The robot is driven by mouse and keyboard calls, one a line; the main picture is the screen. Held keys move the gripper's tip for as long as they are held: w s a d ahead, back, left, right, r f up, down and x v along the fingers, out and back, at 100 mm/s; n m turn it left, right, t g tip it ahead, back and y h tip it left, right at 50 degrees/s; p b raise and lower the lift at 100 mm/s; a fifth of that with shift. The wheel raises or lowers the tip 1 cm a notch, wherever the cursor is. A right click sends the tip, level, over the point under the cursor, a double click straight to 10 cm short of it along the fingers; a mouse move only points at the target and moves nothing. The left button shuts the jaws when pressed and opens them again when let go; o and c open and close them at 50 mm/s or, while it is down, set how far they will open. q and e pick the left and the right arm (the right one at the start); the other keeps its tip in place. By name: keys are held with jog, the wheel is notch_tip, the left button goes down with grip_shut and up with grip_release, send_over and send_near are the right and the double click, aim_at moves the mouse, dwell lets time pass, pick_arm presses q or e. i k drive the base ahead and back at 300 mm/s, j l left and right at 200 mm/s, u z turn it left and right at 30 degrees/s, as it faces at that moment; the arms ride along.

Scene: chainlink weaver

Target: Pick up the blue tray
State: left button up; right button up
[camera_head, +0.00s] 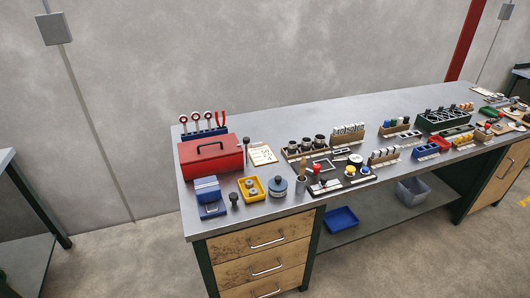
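A blue tray (341,219) sits on the lower shelf under the workbench, just right of the wooden drawers. It looks open on top and empty. A smaller blue bin (426,152) with several compartments stands on the bench top at the right. Neither of my grippers shows in the head view.
The grey workbench (276,133) holds a red toolbox (211,153), a yellow bin (251,190), a blue vise-like block (209,196) and many small tools. A grey bin (412,191) stands right of the blue tray on the shelf (377,223). The floor in front is clear.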

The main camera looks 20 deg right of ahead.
aim_at(339, 220)
jog(key=k+l+z, duration=0.1)
jog(key=l, duration=0.2)
jog(key=k+l+z, duration=0.25)
jog(key=l, duration=0.35)
jog(key=k+l+z, duration=0.15)
jog(key=l, duration=0.15)
